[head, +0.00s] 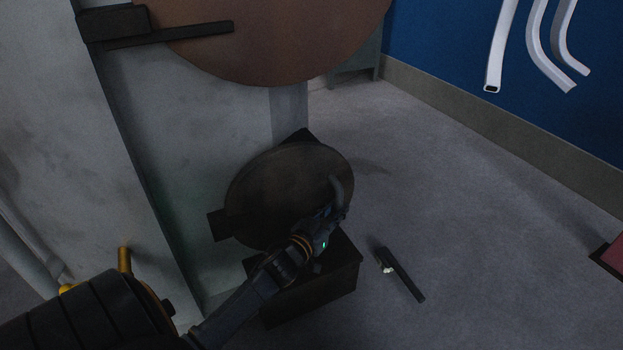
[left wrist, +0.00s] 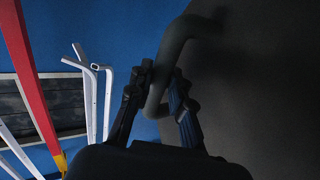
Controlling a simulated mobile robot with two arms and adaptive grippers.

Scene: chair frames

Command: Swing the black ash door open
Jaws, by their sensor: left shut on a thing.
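The black ash door (head: 275,195) is a round dark disc low on the front of a grey furnace body. A dark block, which looks like its hinge, shows at its left edge. Its curved handle (head: 337,186) stands out on the right side, and it also shows in the left wrist view (left wrist: 176,48) as a bent grey bar. My left gripper (head: 335,212) is shut on the handle; in the left wrist view its fingers (left wrist: 158,100) close around the lower part of the bar. I cannot tell how far the door stands open. My right gripper is not in view.
A larger brown round door (head: 265,35) with a black bar hangs above. A dark box (head: 312,293) sits below the ash door. A dark bar-shaped object (head: 403,276) lies on the floor. White bent tubes (head: 545,45) hang on the blue wall. The floor to the right is mostly clear.

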